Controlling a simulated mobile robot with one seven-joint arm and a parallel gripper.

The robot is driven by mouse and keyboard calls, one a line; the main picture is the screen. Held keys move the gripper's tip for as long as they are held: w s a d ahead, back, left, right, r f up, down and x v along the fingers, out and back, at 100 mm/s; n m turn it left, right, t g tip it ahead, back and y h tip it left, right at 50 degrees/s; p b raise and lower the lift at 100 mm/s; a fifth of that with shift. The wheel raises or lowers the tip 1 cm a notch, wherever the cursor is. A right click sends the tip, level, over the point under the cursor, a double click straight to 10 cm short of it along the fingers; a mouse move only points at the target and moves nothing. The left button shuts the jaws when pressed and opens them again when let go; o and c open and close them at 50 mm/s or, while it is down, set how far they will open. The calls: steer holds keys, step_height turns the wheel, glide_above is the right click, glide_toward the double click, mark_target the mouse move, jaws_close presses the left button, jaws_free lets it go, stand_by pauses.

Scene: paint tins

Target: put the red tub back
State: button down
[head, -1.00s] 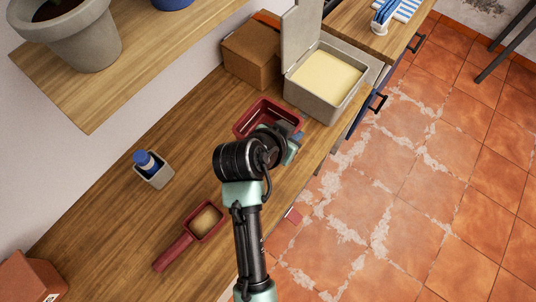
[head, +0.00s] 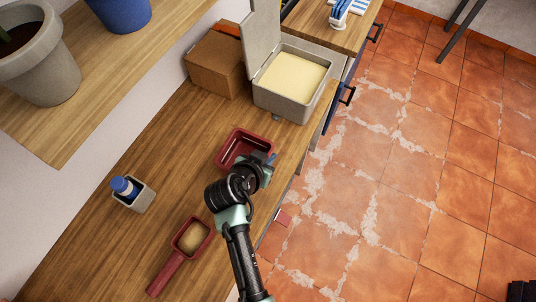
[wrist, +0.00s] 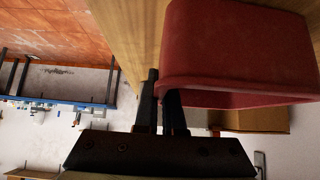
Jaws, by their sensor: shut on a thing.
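The red tub (head: 232,158) is an open, rectangular container at the middle of the wooden worktop, and it looks empty. My gripper (head: 268,160) is at its right side, partly hidden by my wrist in the head view. In the wrist view, which is upside down, the fingers (wrist: 160,88) are close together at the rim of the red tub (wrist: 235,50). They are shut on its wall. I cannot tell whether the tub touches the worktop or hangs just above it.
A grey lidded box (head: 285,104) of pale contents stands open beyond the tub, with a cardboard box (head: 213,68) beside it. A red scoop (head: 168,272) and a blue-capped bottle in a grey holder (head: 137,201) stand nearer. Bare worktop lies left of the tub.

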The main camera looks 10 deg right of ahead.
steer(key=c, duration=1)
jaws_free()
steer(key=shift+f, duration=0.15)
